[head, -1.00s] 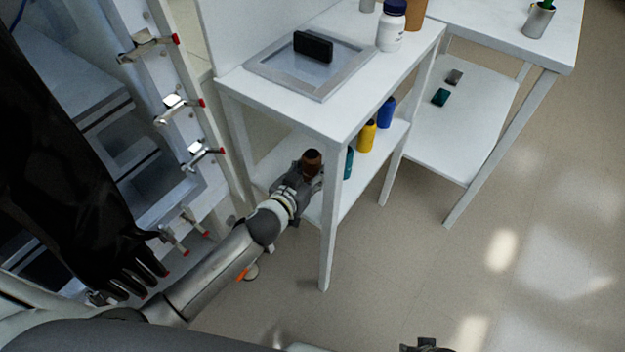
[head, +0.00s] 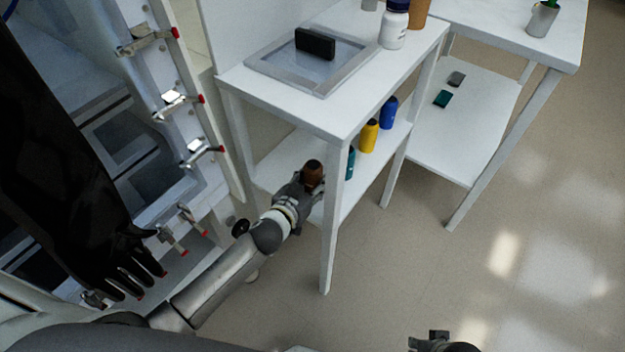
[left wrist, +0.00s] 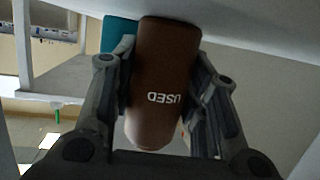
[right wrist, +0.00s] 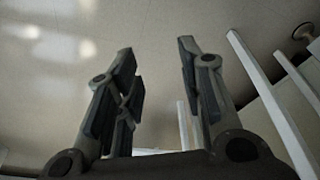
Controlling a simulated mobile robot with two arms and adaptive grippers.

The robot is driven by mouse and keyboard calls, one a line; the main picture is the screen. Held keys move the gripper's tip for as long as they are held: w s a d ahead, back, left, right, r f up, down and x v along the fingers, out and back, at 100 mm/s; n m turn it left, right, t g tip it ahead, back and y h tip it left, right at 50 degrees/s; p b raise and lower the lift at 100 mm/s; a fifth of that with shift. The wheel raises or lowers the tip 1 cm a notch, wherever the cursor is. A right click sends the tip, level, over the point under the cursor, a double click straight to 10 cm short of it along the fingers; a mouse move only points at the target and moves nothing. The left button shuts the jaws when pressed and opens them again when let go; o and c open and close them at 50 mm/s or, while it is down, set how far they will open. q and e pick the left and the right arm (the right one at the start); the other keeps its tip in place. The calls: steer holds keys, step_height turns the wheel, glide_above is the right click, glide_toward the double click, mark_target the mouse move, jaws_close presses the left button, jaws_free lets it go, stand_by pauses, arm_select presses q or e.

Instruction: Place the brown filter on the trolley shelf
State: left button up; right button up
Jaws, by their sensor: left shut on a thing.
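The brown filter (head: 313,174) is in my left gripper (head: 306,186), at the front edge of the white trolley's lower shelf (head: 285,152). In the left wrist view the filter (left wrist: 160,75) is a brown cylinder marked "USED", with the lettering upside down. The left gripper's fingers (left wrist: 160,100) are shut on its two sides. A white surface (left wrist: 240,25) lies close by the filter's top end in that view; I cannot tell if they touch. My right gripper (head: 440,342) is at the bottom edge of the head view. In the right wrist view its fingers (right wrist: 157,85) are apart and empty.
Teal (head: 349,162), yellow (head: 369,136) and blue (head: 388,113) bottles stand along the lower shelf, right of the filter. A trolley leg (head: 326,230) stands just right of my gripper. A black glove (head: 75,190) hangs at left beside the clamped glovebox door (head: 165,95).

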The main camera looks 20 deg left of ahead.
arm_select(q)
steer(key=o, duration=0.7)
steer(key=shift+f, duration=0.1)
steer(key=o, duration=0.5)
steer(key=shift+c, duration=0.2)
arm_select(e)
steer(key=shift+r, duration=0.15)
arm_select(q)
steer(key=shift+r, duration=0.2)
steer(key=p+v, duration=0.2)
steer(key=v, duration=1)
steer(key=s+a+f+n+g+y, duration=0.1)
steer(key=s+a+f+g, duration=0.15)
steer(key=f, duration=0.35)
steer(key=s+a+f+g+y, duration=0.2)
steer(key=s+f, duration=0.1)
steer(key=f, duration=0.3)
steer(key=s+d+f+m+g, duration=0.1)
steer(key=s+f+g, duration=0.6)
steer(key=s+f, duration=0.5)
steer(key=shift+s+d+f+g, duration=0.15)
steer(key=shift+s+d+g, duration=0.15)
steer(key=shift+s, duration=0.95)
arm_select(e)
step_height(320, 180, down, 7)
steer(key=s, duration=0.2)
steer(key=shift+d+r, duration=0.1)
